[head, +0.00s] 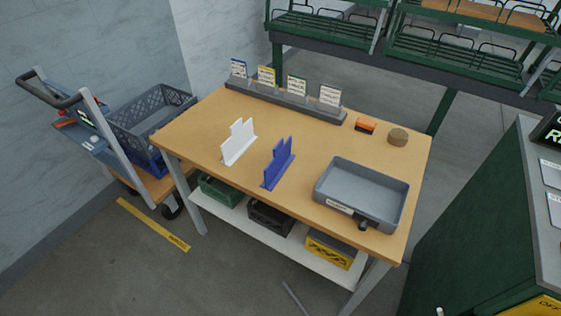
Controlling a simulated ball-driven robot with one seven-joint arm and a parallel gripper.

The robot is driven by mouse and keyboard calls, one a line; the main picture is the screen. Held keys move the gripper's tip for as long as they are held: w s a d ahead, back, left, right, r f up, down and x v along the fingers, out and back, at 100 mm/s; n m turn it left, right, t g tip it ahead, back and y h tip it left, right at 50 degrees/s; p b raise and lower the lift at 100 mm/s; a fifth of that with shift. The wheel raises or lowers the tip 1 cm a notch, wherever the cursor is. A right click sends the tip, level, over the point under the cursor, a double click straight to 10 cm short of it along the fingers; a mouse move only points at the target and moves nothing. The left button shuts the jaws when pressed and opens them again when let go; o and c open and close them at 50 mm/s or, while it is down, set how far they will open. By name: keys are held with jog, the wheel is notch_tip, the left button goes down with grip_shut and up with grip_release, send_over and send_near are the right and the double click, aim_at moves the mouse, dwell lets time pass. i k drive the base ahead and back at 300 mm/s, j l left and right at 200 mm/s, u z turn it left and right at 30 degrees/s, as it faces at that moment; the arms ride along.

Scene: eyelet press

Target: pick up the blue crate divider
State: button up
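The blue crate divider (278,164) stands upright on the wooden table (195,130), near its front edge and about the middle of its length. It has a flat foot and a stepped upright panel. A white divider (238,142) of similar shape stands to its left, apart from it. Nothing touches the blue divider except the table top. My gripper is not in view.
A grey tray (362,180) sits to the right on the table. A card holder (285,100), an orange block (366,125) and a round tan item (398,137) are at the back. A cart with a crate (150,112) stands left. A green cabinet (470,220) stands right.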

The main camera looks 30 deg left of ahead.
aim_at(282, 156)
jog(key=i+j, duration=0.1)
jog(key=j, duration=0.5)
jog(key=i+j, duration=0.1)
jog(key=j, duration=0.5)
jog(key=i+j, duration=0.1)
jog(key=j, duration=0.5)
jog(key=i+j, duration=0.1)
jog(key=j, duration=0.5)
